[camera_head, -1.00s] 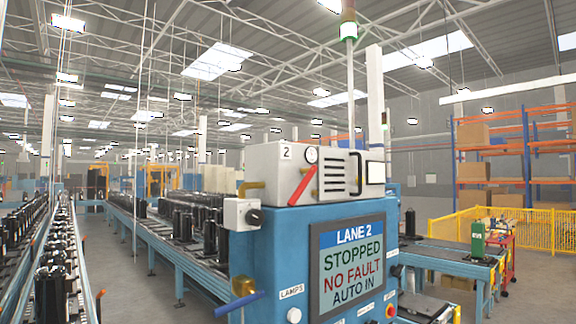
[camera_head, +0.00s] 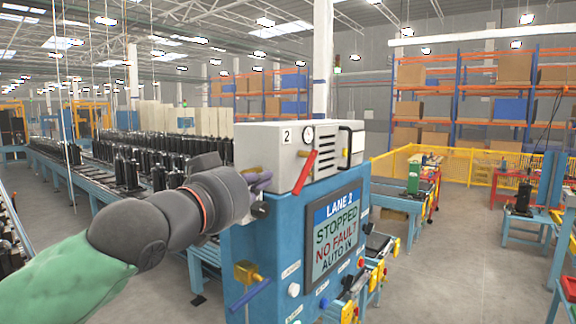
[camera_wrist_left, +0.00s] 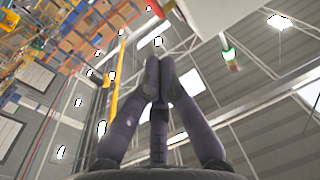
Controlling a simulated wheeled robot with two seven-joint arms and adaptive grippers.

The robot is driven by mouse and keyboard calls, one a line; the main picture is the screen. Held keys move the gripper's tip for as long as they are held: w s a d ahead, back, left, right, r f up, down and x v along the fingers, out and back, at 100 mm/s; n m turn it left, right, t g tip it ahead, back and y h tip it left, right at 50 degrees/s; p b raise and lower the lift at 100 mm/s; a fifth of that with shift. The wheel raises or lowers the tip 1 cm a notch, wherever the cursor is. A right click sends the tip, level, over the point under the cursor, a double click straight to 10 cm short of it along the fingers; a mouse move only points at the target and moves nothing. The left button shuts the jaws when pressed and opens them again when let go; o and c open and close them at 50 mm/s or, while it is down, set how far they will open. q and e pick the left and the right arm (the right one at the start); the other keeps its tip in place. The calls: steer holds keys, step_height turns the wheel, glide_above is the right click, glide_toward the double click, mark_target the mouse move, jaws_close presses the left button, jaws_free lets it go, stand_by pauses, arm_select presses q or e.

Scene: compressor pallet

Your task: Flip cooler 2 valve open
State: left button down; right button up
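Cooler 2 is a white box (camera_head: 270,146) marked "2" on top of a blue cabinet (camera_head: 262,240). A red lever (camera_head: 304,174) slants down and left across its front, below a round gauge (camera_head: 308,133). My left gripper (camera_head: 266,182) is at the lower left of the box, left of the lever and apart from it. In the left wrist view its dark fingers (camera_wrist_left: 159,72) meet at the tips with nothing seen between them. The white box (camera_wrist_left: 205,14) shows at the top there. My right gripper is not in view.
A brass valve with a blue handle (camera_head: 248,287) is low on the cabinet's left side. The panel screen (camera_head: 336,233) reads "STOPPED NO FAULT AUTO IN". Conveyors with black compressors (camera_head: 130,170) lie behind at left. Open floor (camera_head: 455,270) lies at right.

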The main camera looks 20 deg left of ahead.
arm_select(q)
steer(key=p, duration=0.3)
glide_toward(304, 168)
step_height(304, 168, up, 3)
steer(key=w, duration=0.1)
steer(key=shift+w+d+f+p, duration=0.1)
steer(key=shift+w+d+f, duration=0.1)
steer(key=shift+w+f, duration=0.4)
steer(key=shift+w+d+f+p, duration=0.15)
steer(key=shift+w+f, duration=0.25)
steer(key=shift+w, duration=0.4)
steer(key=shift+w+d+f+p, duration=0.1)
steer(key=shift+w+d+f, duration=0.1)
steer(key=shift+w+f, duration=0.4)
steer(key=shift+r, duration=0.1)
